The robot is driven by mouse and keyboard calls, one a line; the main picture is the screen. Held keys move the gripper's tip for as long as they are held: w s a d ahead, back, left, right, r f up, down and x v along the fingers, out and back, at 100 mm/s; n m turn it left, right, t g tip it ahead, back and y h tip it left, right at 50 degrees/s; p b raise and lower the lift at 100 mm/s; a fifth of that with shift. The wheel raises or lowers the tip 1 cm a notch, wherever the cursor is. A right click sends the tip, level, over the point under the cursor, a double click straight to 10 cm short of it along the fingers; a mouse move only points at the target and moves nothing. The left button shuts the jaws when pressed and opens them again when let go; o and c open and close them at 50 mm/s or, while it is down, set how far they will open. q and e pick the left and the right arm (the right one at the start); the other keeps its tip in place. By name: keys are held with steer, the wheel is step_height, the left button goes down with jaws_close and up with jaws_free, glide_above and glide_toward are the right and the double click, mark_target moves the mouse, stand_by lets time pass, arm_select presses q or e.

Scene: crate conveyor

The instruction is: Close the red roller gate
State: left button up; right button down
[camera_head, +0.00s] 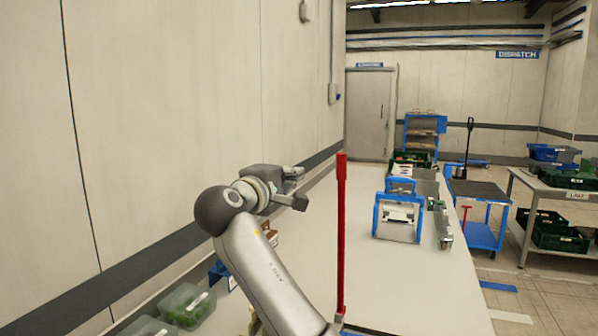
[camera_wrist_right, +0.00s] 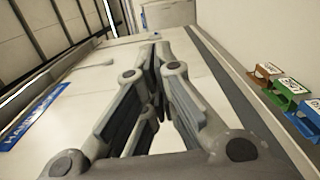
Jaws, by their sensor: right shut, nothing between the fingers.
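The red bar does not show there. My left gripper is not in view.
A long white table (camera_head: 430,290) runs ahead beside the wall. A blue-framed device (camera_head: 398,217) stands on it. Clear bins with green items (camera_head: 187,306) sit at lower left. Coloured holders (camera_wrist_right: 290,88) line the right in the wrist view. A blue cart (camera_head: 482,236) stands beyond.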

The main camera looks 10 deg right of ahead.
steer(key=w+d+p, duration=0.3)
steer(key=w+d, duration=0.1)
steer(key=d, duration=0.4)
steer(key=shift+w+p, duration=0.25)
steer(key=shift+p, duration=0.05)
steer(key=shift+s+r, duration=0.1)
steer(key=shift+r, duration=0.05)
steer(key=shift+d, duration=0.1)
